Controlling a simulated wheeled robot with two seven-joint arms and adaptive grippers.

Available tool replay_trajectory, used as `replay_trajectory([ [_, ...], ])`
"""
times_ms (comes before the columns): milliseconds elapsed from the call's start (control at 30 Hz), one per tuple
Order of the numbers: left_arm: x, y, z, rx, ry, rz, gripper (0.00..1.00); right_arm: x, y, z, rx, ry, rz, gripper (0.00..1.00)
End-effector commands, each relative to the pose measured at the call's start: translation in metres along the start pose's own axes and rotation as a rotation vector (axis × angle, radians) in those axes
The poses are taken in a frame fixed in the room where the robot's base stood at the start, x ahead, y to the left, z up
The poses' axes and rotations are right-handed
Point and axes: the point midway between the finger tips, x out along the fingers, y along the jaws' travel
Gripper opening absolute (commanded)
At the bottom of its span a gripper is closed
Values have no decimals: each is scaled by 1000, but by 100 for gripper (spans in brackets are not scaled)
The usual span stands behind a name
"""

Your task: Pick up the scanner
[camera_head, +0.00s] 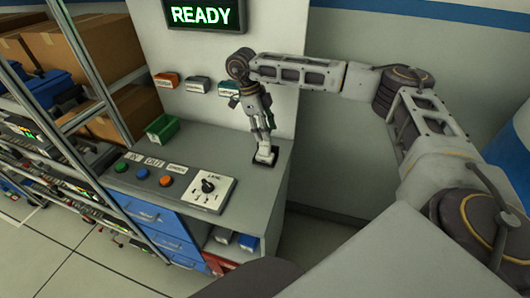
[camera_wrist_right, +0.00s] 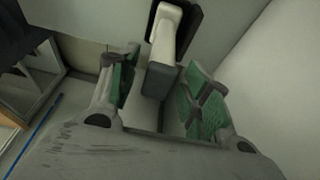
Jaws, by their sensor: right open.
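The scanner (camera_head: 264,155) is a small white and dark device at the back right of the grey counter. In the right wrist view the scanner (camera_wrist_right: 163,48) shows a white upper part and a dark grey block, between and a little beyond the fingertips. My right gripper (camera_head: 264,133) points down just above the scanner, and in the wrist view the gripper (camera_wrist_right: 160,90) has its two green-padded fingers apart on either side. I cannot tell whether either finger touches it. My left gripper does not show.
The counter (camera_head: 240,145) holds a control panel with a dial (camera_head: 208,187) and several coloured buttons. A green bin (camera_head: 162,130) stands at its back left. Wall holders (camera_head: 198,85) and a READY screen (camera_head: 203,14) are behind. A shelf rack with boxes (camera_head: 115,55) stands left.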

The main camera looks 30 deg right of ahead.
Motion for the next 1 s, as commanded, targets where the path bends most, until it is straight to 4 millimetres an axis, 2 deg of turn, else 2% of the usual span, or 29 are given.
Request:
replay_trajectory([
  [433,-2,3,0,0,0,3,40,6,0,1,0,-1,0,48],
  [800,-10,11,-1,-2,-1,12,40,44,2,3,0,1,1,48],
  [1000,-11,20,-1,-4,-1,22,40,52,2,4,0,-1,1,48],
])
